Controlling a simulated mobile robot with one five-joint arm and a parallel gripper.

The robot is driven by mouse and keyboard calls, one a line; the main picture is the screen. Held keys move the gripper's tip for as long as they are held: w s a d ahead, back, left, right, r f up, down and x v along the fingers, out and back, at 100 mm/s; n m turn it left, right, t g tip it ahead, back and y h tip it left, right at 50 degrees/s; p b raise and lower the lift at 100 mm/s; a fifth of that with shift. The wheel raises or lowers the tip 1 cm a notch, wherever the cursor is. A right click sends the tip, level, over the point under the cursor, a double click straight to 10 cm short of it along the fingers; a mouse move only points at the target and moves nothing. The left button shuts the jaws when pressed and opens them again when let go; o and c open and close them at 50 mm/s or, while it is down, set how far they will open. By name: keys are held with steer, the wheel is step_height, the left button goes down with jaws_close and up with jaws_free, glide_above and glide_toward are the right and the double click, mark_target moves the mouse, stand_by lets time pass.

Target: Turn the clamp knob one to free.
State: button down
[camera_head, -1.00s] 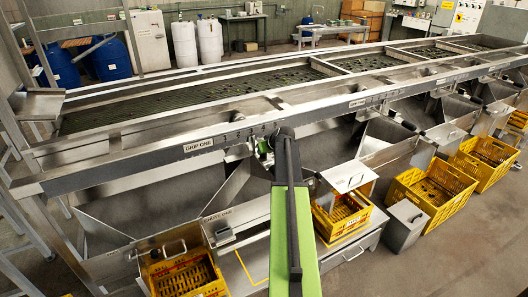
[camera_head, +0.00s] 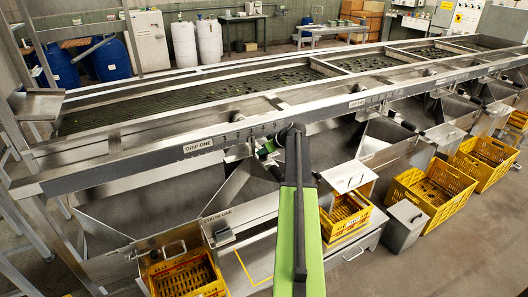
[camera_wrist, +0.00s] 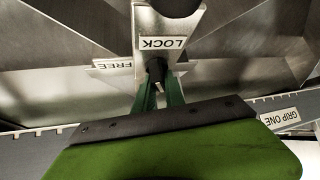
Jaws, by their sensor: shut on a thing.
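In the wrist view, a small dark clamp knob (camera_wrist: 156,70) sits between the two green fingers of my gripper (camera_wrist: 160,86), which are shut on it. A white LOCK label (camera_wrist: 162,43) is just beyond the knob, and a FREE label (camera_wrist: 113,64) is to its left; both read upside down. The fingers hide part of the knob, so its pointing direction is not clear. In the head view, my gripper (camera_head: 267,148) is small under the long steel rail and mostly hidden by my arm. The GRIP ONE label (camera_head: 198,145) is on the rail to its left.
The steel rail (camera_head: 110,162) runs across the front of the sizer. A dark round end (camera_wrist: 176,5) shows above the LOCK label. Yellow crates stand below, one at the left (camera_head: 187,277) and one beside my arm (camera_head: 345,215). Open floor lies at the lower right.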

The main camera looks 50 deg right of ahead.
steer(key=n+y, duration=0.2)
steer(key=n, duration=0.1)
steer(key=n+g+y, duration=0.1)
steer(key=n+y, duration=0.1)
steer(key=n, duration=0.1)
steer(key=shift+w+d+g+y, duration=0.1)
steer(key=shift+d+g+y, duration=0.05)
steer(key=shift+g+y, duration=0.15)
steer(key=n+g+y, duration=0.1)
steer(key=n, duration=0.1)
steer(key=n+y, duration=0.1)
steer(key=n, duration=0.1)
steer(key=shift+g, duration=0.4)
steer(key=shift+a+n+g+y, duration=0.2)
steer(key=shift+n+g+y, duration=0.1)
steer(key=shift+n, duration=0.2)
steer(key=shift+s+f, duration=0.1)
steer(key=shift+s, duration=0.15)
steer(key=c, duration=1.4)
jaws_free()
